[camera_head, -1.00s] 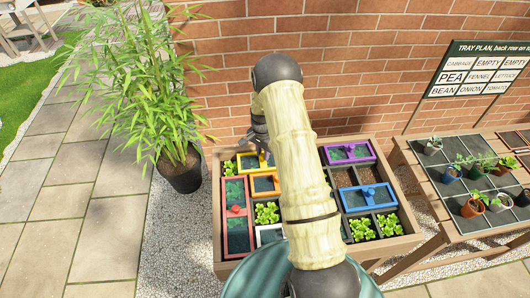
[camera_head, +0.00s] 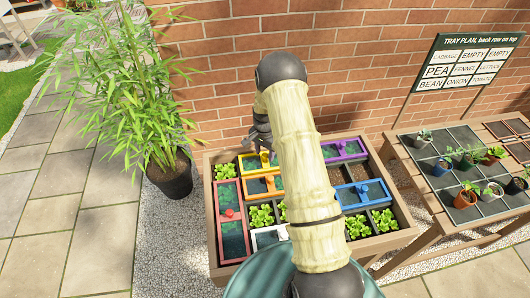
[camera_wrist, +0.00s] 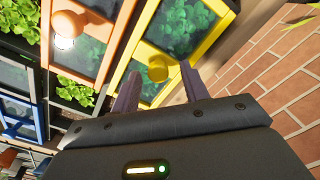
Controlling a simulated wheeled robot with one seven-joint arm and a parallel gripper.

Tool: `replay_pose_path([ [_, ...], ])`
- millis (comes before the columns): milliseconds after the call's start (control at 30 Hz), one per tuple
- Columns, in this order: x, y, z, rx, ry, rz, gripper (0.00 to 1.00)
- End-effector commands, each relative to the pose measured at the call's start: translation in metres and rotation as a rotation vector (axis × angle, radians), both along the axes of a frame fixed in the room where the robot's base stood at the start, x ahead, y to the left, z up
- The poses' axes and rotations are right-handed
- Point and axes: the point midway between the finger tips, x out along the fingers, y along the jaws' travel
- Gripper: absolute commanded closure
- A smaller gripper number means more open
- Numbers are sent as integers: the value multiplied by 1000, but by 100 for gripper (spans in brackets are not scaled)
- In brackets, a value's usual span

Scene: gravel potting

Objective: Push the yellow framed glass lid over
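The yellow framed glass lid (camera_head: 248,166) lies at the back left of the wooden planter in the head view, with green plants under its glass. In the wrist view its yellow frame (camera_wrist: 189,64) and round yellow knob (camera_wrist: 157,69) show close up. My gripper (camera_wrist: 160,76) is open, its two dark fingers on either side of the knob in the picture. I cannot tell whether they touch the knob or the frame. In the head view my gripper (camera_head: 260,138) is over the yellow lid, partly hidden by my arm.
An orange lid (camera_head: 263,186) lies just in front of the yellow one, and a red lid (camera_head: 230,214) is at the left. Purple (camera_head: 345,150) and blue (camera_head: 363,194) lids lie to the right. The planter's wooden rim (camera_head: 213,222) and brick wall (camera_head: 235,70) are close.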

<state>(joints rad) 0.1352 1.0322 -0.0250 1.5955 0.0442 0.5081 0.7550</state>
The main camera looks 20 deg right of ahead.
Motion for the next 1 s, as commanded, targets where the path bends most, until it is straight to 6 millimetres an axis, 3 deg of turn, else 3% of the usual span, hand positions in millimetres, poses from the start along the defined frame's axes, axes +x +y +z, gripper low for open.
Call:
replay_pose_path([
  [267, -1, 0, -1, 1, 4, 0, 56],
  [467, 0, 0, 12, 0, 1, 0, 56],
  [1000, 0, 1, 112, 0, 0, 0, 56],
])
